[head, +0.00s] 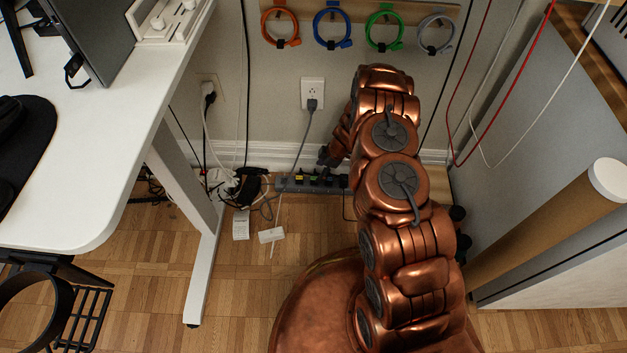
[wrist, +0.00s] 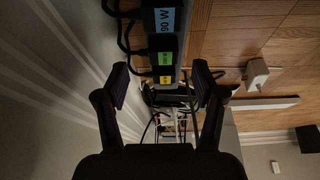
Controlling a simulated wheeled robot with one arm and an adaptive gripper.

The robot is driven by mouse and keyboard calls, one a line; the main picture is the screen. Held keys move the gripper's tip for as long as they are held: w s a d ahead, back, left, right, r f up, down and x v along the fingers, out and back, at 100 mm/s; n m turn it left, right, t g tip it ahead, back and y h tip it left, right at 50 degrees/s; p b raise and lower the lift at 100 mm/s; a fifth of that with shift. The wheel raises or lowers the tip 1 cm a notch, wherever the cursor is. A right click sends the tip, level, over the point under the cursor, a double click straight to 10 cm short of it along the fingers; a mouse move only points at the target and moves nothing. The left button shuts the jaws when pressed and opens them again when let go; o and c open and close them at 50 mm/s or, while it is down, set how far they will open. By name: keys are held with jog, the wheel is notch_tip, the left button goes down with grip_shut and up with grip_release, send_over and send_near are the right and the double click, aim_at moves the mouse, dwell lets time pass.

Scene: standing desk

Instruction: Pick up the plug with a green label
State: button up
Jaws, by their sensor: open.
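The plug with a green label (wrist: 166,52) is black and sits in a row of plugs in the wrist view, between a yellow-labelled plug (wrist: 165,79) and a plug with a blue "90 W" label (wrist: 164,20). My gripper (wrist: 161,72) is open and empty. Its two fingers show on either side of the row, with their tips about level with the yellow label and a little below the green one in the picture. Whether they touch any plug cannot be told. In the head view my gripper (head: 328,156) is low by the wall, above the power strip (head: 283,183); the labels there are tiny.
A white desk (head: 120,150) with a white leg (head: 205,265) stands at the left. A wall outlet (head: 313,88) with a grey plug is above the strip. Tangled cables (head: 232,185) lie left of it. A grey cabinet (head: 530,160) and cardboard tube (head: 545,225) are at the right.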

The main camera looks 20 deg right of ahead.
aim_at(315, 177)
jog(key=b+x, duration=0.1)
jog(key=x, duration=0.3)
jog(key=shift+s+a+f+b, duration=0.1)
jog(key=shift+a+f+b, duration=0.2)
jog(key=shift+f+b, duration=0.1)
jog(key=shift+r, duration=0.1)
jog(key=c, duration=1.2)
jog(key=shift+c, duration=0.2)
